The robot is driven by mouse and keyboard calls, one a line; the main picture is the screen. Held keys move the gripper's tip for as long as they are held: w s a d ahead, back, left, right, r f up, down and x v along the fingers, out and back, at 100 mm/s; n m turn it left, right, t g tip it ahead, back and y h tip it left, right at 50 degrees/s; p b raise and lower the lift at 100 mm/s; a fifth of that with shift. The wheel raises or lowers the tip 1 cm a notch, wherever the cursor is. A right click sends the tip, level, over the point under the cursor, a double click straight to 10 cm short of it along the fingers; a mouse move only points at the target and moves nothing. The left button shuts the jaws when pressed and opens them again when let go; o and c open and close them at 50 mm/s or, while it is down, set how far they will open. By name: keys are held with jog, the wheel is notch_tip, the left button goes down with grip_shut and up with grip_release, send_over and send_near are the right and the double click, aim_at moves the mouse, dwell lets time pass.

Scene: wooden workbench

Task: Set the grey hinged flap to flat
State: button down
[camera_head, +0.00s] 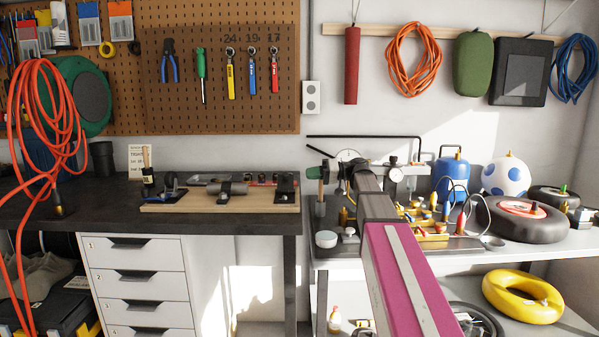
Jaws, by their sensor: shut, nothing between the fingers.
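My arm reaches in from the bottom right over the right-hand bench. My gripper (352,168) is the small dark end past the grey joint. It looks shut and empty, and it is partly hidden by my arm. I cannot pick out the grey hinged flap with certainty. A wooden board (160,208) on the left dark bench bears a grey cylinder (226,188), a black bracket (286,186) and other small fittings. My gripper is well to the right of this board. My arm hides part of the right bench.
The right bench holds a yellow tray (432,237), a blue canister (452,178), a white ball with blue spots (507,177) and a dark wheel (521,221). An orange cable (45,120) hangs at the left. A gap separates the two benches.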

jog(key=s+a+r+n+t+h, duration=0.1)
jog(key=s+a+r+n+h, duration=0.2)
jog(key=r+n+h, duration=0.35)
jog(key=s+a+r+n+t+h, duration=0.2)
jog(key=s+a+r+n+h, duration=0.15)
jog(key=r+h, duration=0.45)
send_near(284, 174)
notch_tip(284, 174, down, 3)
jog(key=shift+w+a+f+m+y, duration=0.2)
jog(key=shift+w+a+f+y, duration=0.1)
jog(key=shift+f, duration=0.25)
jog(key=shift+w+a+f+m+y, duration=0.15)
jog(key=shift+w+a+f+m, duration=0.1)
jog(key=shift+f, duration=0.35)
jog(key=shift+w+f, duration=0.35)
jog(key=shift+f, duration=0.2)
